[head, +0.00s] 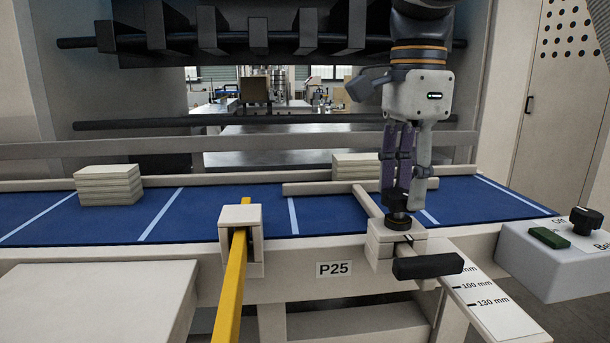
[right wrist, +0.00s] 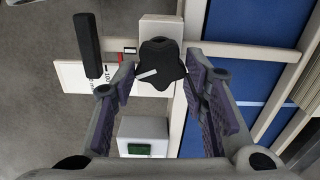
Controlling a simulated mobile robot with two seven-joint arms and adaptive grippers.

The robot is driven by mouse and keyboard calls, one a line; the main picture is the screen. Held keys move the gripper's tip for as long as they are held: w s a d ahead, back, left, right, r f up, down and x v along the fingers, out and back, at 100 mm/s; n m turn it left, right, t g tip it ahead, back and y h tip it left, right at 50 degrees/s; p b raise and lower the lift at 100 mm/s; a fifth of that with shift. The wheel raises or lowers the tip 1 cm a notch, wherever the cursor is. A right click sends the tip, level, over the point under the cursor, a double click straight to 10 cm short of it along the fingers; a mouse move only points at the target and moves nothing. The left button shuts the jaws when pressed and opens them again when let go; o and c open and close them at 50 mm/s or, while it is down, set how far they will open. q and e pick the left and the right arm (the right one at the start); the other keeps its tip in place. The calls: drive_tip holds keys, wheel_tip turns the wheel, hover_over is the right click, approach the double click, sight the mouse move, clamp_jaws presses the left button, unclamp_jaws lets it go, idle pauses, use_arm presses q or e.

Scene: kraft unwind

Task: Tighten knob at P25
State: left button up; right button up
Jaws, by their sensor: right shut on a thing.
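The black lobed knob (right wrist: 162,62) with a white pointer mark sits on top of a beige clamp block beside the P25 label (head: 333,268). In the head view the knob (head: 398,219) shows under my right gripper (head: 402,194), which points straight down. My right gripper (right wrist: 159,78) has its purple-padded fingers on either side of the knob and is shut on it. The fingers partly hide the knob in the head view. My left gripper is not in view.
A black handle (head: 428,265) juts out in front of the block, above a millimetre scale (head: 487,300). A control box (head: 555,262) with a green button stands at right. A yellow bar (head: 232,285) rises at left. Board stacks (head: 107,185) lie on the blue belt (head: 200,212).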

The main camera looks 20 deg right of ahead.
sight(406, 193)
drive_tip(key=shift+r+m, duration=0.15)
drive_tip(key=shift+m, duration=0.95)
drive_tip(key=shift+r+m, duration=0.15)
drive_tip(key=shift+m, duration=0.95)
drive_tip(key=o, duration=1.2)
drive_tip(key=shift+f, duration=0.15)
wheel_tip(406, 193, up, 12)
drive_tip(key=shift+s, duration=0.1)
